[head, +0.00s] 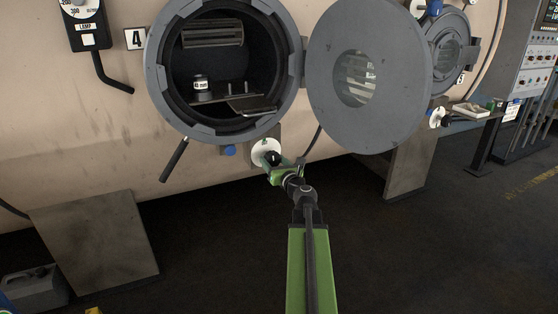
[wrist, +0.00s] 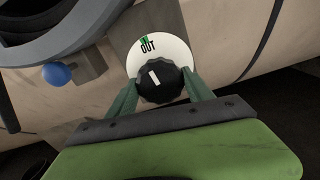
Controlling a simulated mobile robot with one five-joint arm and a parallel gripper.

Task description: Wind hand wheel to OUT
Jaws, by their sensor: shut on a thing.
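The hand wheel (wrist: 159,85) is a black knob with a scalloped rim and a white pointer line. It sits on a round white dial plate (wrist: 176,48) with a green mark and the word OUT at its top. The pointer line tilts a little left of straight up in the wrist view, close to the direction of OUT. My gripper (wrist: 160,98) is shut on the hand wheel, one finger on each side. In the head view the wheel (head: 273,158) and dial plate (head: 263,147) are below the open round port, and my gripper (head: 280,172) reaches it from below.
The open port (head: 222,70) holds a small labelled cylinder (head: 202,88) on a shelf. Its round door (head: 368,75) hangs open to the right. A blue knob (wrist: 57,74) and a black lever (head: 174,160) are left of the wheel. The floor at right is clear.

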